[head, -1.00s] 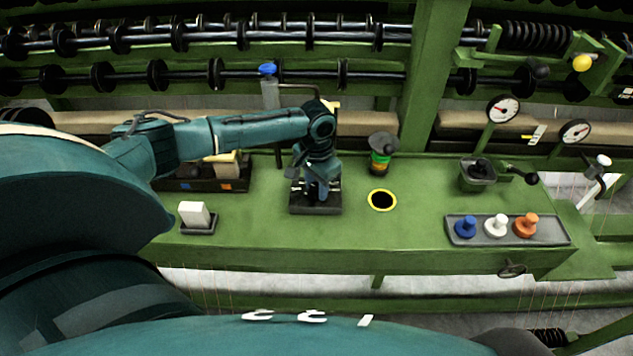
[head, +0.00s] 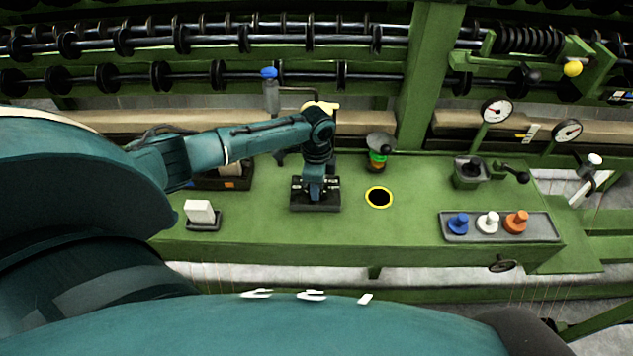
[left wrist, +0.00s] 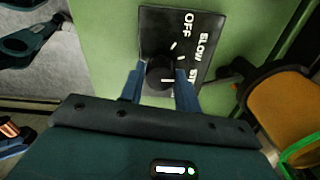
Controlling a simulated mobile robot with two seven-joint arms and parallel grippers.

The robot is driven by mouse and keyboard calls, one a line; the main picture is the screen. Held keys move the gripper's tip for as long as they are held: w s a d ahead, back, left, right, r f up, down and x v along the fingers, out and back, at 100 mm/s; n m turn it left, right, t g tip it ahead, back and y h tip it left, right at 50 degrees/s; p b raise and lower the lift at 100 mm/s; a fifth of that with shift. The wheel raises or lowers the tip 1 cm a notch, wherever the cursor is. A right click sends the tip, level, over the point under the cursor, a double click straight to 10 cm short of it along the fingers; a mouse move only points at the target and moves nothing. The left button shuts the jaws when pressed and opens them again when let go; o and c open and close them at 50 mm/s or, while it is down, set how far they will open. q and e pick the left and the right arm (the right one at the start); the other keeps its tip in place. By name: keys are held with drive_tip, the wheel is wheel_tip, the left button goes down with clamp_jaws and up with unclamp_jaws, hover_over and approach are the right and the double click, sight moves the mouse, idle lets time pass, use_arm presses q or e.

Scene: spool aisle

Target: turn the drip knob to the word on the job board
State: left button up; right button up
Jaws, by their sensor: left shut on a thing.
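The drip knob (left wrist: 155,72) is a dark round knob on a black plate (left wrist: 168,22) with the white words OFF, SLOW and a third beginning ST, partly hidden. A white line shows on the knob; I cannot tell for sure which word it points to. My left gripper (left wrist: 160,82) is shut on the knob, one blue finger on each side. In the head view, the left gripper (head: 315,192) reaches down onto the black plate (head: 328,207) and hides the knob. I cannot make out a readable job board. My right gripper is not in view.
A white block (head: 200,211) on a dark base stands left of the plate. A grey tray (head: 540,229) holds blue, white and orange pegs. Green bench between is clear.

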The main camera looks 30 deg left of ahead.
use_arm(q)
drive_tip(key=m, duration=0.6)
drive_tip(key=shift+d, duration=0.1)
drive_tip(key=m, duration=0.6)
drive_tip(key=shift+s+m, duration=0.1)
drive_tip(key=shift+m, duration=0.2)
idle(0.3)
drive_tip(key=o, duration=1)
drive_tip(key=shift+r, duration=0.1)
wheel_tip(320, 180, up, 13)
drive_tip(key=shift+r+b, duration=0.1)
drive_tip(key=shift+b, duration=0.4)
